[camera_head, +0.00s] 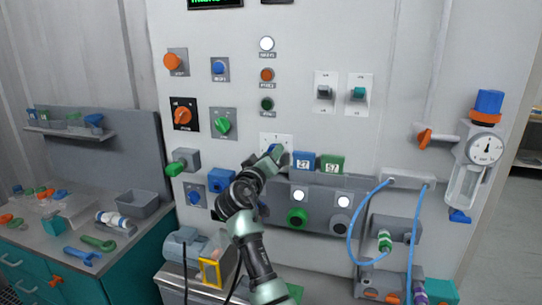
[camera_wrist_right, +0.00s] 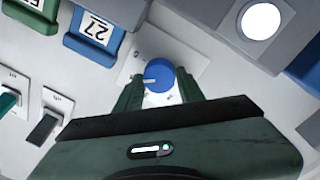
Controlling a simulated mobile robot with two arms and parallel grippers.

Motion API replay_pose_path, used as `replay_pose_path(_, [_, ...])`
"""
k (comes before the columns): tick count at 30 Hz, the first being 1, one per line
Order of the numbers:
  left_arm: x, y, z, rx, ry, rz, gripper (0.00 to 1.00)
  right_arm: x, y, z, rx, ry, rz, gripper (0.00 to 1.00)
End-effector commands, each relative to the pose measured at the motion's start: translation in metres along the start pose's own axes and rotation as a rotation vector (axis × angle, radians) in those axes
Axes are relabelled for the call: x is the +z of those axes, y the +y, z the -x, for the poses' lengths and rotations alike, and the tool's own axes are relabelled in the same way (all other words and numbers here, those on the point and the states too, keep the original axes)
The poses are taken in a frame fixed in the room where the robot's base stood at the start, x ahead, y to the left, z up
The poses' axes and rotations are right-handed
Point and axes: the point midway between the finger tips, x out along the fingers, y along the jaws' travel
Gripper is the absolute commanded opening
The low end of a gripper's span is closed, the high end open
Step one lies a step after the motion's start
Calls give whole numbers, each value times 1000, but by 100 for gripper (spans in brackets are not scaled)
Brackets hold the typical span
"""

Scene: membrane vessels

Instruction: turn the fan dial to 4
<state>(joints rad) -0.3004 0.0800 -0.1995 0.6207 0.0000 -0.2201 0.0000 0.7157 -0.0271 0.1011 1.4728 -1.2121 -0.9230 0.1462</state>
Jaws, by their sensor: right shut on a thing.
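The blue dial (camera_wrist_right: 158,70) sits on a white plate (camera_head: 285,138) on the wall panel. In the head view the plate is above the grey shelf-like box, and my right gripper hides most of the dial. In the wrist view the dial carries a short white pointer mark towards its left side. My right gripper (camera_wrist_right: 160,86) is shut on the dial, one finger at each side. In the head view my right gripper (camera_head: 274,153) comes up from below. The scale numbers are too small or hidden to read. My left gripper is not in view.
A blue tag "27" (camera_head: 304,161) and a green tag (camera_head: 332,164) are close to the right of the dial. A green knob (camera_head: 223,125) and an orange knob (camera_head: 182,115) are at left. Blue hoses (camera_head: 351,235) hang at lower right.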

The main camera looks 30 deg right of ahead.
Motion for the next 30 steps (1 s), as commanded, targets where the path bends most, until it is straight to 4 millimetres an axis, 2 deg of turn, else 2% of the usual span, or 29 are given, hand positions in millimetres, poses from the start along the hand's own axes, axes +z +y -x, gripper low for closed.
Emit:
replay_pose_path(18, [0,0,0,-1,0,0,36,-3,3,-1,4,10,41,0])
replay_pose_path(19, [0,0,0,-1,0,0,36,-3,3,-1,4,9,41,44])
replay_pose_path(21, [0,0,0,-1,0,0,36,-3,2,-1,4,9,41,60])
replay_pose_path(30, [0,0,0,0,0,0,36,-1,1,0,1,6,41,60])
